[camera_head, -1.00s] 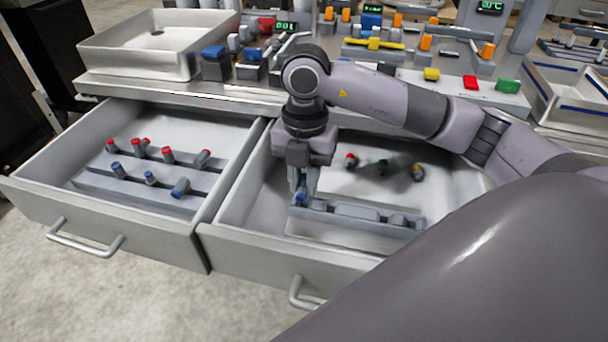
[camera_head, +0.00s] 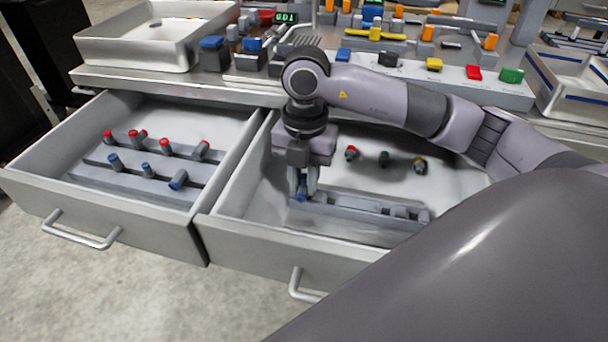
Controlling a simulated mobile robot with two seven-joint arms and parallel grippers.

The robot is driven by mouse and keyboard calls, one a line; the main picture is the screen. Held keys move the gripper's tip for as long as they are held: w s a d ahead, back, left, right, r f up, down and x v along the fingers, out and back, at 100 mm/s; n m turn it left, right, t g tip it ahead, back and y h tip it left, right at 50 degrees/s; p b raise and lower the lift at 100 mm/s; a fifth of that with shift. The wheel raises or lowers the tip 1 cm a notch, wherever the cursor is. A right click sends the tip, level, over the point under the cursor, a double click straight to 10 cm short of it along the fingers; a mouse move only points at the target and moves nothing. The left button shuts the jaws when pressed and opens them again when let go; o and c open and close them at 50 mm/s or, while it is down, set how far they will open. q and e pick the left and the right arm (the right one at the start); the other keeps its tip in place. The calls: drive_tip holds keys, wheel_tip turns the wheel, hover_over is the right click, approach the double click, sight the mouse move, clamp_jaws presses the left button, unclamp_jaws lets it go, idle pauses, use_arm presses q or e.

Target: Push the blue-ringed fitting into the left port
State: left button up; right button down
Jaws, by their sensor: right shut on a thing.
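The blue-ringed fitting (camera_head: 302,197) is in the right drawer, between the fingers of my right gripper (camera_head: 305,192). The gripper points down and is shut on it; the fingers hide most of it, leaving a small patch of blue. The fitting is at the left end of a long grey port block (camera_head: 345,211), over the left port. How deep it sits in the port cannot be seen. My left gripper is not in view.
The left drawer (camera_head: 95,215) holds racks with several red and blue fittings. The drawer's front wall (camera_head: 270,243) is close to the gripper.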

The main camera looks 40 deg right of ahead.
drive_tip(key=shift+f, duration=0.25)
drive_tip(key=c, duration=0.9)
unclamp_jaws()
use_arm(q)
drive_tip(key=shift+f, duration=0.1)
use_arm(e)
drive_tip(key=shift+r, duration=0.4)
drive_tip(key=r, duration=0.5)
drive_tip(key=shift+w+d+r, duration=0.15)
drive_tip(key=shift+w+r, duration=0.05)
drive_tip(key=shift+r, duration=0.05)
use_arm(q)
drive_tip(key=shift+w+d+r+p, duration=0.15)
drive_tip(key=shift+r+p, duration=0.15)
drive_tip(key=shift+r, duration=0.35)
use_arm(e)
drive_tip(key=shift+r, duration=0.45)
